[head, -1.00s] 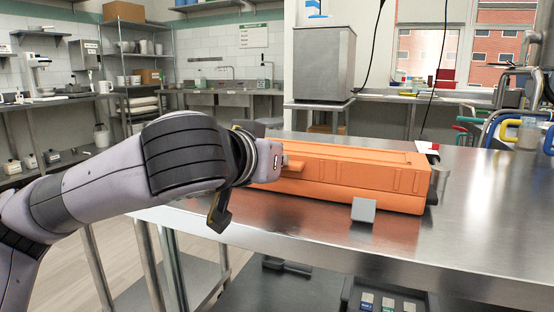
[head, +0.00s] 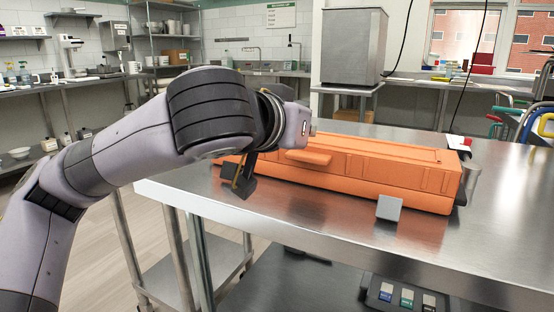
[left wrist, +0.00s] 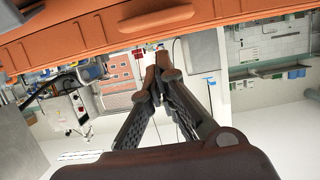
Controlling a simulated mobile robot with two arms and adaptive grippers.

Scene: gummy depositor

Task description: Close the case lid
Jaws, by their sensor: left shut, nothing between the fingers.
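The orange case (head: 400,178) lies on the steel table with its long ribbed side towards me. Its lid (head: 395,150) looks down on the body in the head view; I cannot tell whether a small gap is left. An orange handle (head: 308,157) sticks out from the near side. My right gripper is not in view.
A small grey block (head: 389,208) stands on the steel table (head: 330,215) in front of the case. A metal cylinder (head: 470,182) stands at its right end. The table's right side is clear. A large steel box (head: 353,48) stands behind.

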